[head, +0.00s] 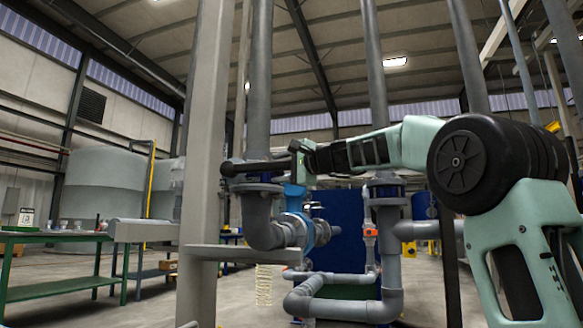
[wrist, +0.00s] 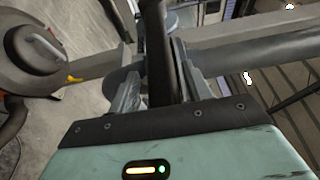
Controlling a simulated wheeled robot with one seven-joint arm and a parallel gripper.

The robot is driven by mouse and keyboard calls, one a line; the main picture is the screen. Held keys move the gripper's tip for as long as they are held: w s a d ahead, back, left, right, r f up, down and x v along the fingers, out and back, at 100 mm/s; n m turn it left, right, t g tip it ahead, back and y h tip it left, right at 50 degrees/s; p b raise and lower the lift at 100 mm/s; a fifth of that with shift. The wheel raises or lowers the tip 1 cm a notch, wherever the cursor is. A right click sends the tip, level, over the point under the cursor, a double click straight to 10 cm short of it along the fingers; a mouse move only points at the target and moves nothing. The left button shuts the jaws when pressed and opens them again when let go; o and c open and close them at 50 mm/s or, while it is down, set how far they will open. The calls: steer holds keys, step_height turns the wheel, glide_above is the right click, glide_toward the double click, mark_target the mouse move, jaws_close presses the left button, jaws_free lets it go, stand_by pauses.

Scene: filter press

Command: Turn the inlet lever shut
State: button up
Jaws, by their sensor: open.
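The inlet lever (head: 252,167) is a long black bar lying about level in the head view. It crosses in front of a grey upright pipe, above a blue valve body (head: 296,200). My gripper (head: 288,158) is at the lever's right part, with my arm reaching in from the right. In the wrist view, a dark bar, which looks like the lever (wrist: 157,45), runs between the two grey fingers of my open gripper (wrist: 155,72). Whether either finger touches it, I cannot tell. The fingertips are small and partly hidden in the head view.
A pale steel column (head: 203,130) stands just left of the lever, with a grey ledge (head: 245,254) below. Grey pipes (head: 335,305) run low in front. A dark blue panel (head: 338,222) stands behind. A green table (head: 60,237) is at far left, with open floor near it.

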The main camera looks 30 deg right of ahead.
steer(key=v, duration=1.7)
steer(key=shift+p, duration=0.3)
steer(key=shift+s, duration=0.15)
steer(key=w+a+f+n+g+y+p, duration=0.1)
steer(key=w+a+f+n+g, duration=0.15)
steer(key=a+f, duration=0.45)
steer(key=w+a+f+n+g+y, duration=0.1)
steer(key=a+f+g, duration=0.2)
steer(key=a+f, duration=0.35)
steer(key=s+a+f+n+g+p, duration=0.1)
steer(key=s+a+f+n+g, duration=0.15)
steer(key=a+f, duration=0.4)
steer(key=s+a+f+n+g, duration=0.25)
steer(key=a+f, duration=0.25)
steer(key=f, duration=0.3)
steer(key=s+a+f+n+g+h+p, duration=0.1)
steer(key=s+a+f+n+g+h, duration=0.1)
steer(key=s+a+f+n+g, duration=0.55)
steer(key=s+f+n+h+p, duration=0.2)
steer(key=s+f+n+h, duration=0.35)
steer(key=s+f, duration=0.85)
step_height(320, 180, up, 40)
steer(key=s+n+y+p, duration=0.1)
steer(key=s+p, duration=0.1)
steer(key=p, duration=3.5)
steer(key=shift+t, duration=0.3)
